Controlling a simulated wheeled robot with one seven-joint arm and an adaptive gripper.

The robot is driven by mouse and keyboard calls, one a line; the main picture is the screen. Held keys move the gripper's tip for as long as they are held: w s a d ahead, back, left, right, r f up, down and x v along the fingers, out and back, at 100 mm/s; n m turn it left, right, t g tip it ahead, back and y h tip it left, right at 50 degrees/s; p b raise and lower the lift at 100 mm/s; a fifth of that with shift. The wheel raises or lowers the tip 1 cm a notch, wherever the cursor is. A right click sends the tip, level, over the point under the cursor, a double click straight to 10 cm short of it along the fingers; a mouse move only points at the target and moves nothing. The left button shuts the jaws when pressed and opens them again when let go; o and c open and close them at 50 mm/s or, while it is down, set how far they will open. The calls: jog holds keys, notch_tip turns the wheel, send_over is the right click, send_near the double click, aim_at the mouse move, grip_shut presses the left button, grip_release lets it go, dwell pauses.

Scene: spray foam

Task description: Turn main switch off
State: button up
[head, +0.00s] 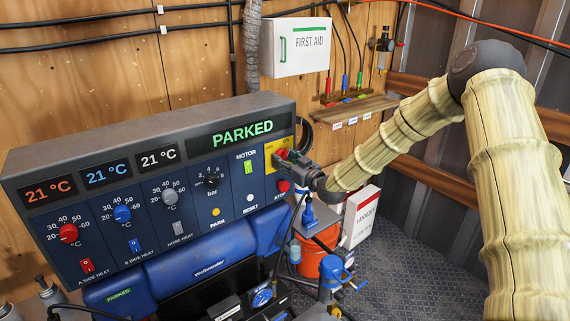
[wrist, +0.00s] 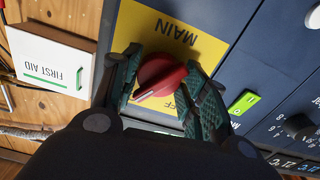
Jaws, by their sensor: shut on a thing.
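The main switch is a red rotary knob (wrist: 160,75) on a yellow plate marked MAIN (wrist: 200,45) in the wrist view. My gripper (wrist: 163,78) has one finger on each side of the knob and is shut on it. The white pointer line on the knob points toward the lower left of the wrist view, and part of the OFF label shows beside the right finger. In the head view my gripper (head: 290,160) is at the yellow plate (head: 270,152) on the right end of the control panel and covers most of the knob.
The panel (head: 150,200) has a green display reading PARKED (head: 243,133), a lit green MOTOR switch (head: 248,167) and a red button (head: 283,186) just below my gripper. A first aid box (head: 300,48) hangs above. Hoses and an orange bucket (head: 318,258) are below.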

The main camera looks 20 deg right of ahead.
jog(key=n+b, duration=0.1)
jog(key=b, duration=0.1)
jog(key=n+b, duration=0.1)
jog(key=b, duration=0.1)
jog(key=n+b, duration=0.1)
jog(key=b, duration=0.1)
jog(key=shift+f+n, duration=0.25)
jog(key=shift+n, duration=0.15)
jog(key=n+b, duration=0.5)
jog(key=b, duration=0.2)
jog(key=shift+b, duration=0.3)
jog(key=n+b, duration=0.4)
jog(key=b, duration=0.2)
jog(key=n+b, duration=0.3)
jog(key=b, duration=0.1)
jog(key=shift+d+r, duration=0.1)
jog(key=shift+r, duration=0.1)
jog(key=shift+o, duration=0.3)
jog(key=shift+r+n+b, duration=0.1)
jog(key=shift+n+b, duration=0.4)
jog(key=shift+b, duration=0.15)
jog(key=shift+o, duration=0.2)
jog(key=shift+r, duration=0.1)
jog(key=o, duration=0.9)
jog(key=shift+o, duration=0.2)
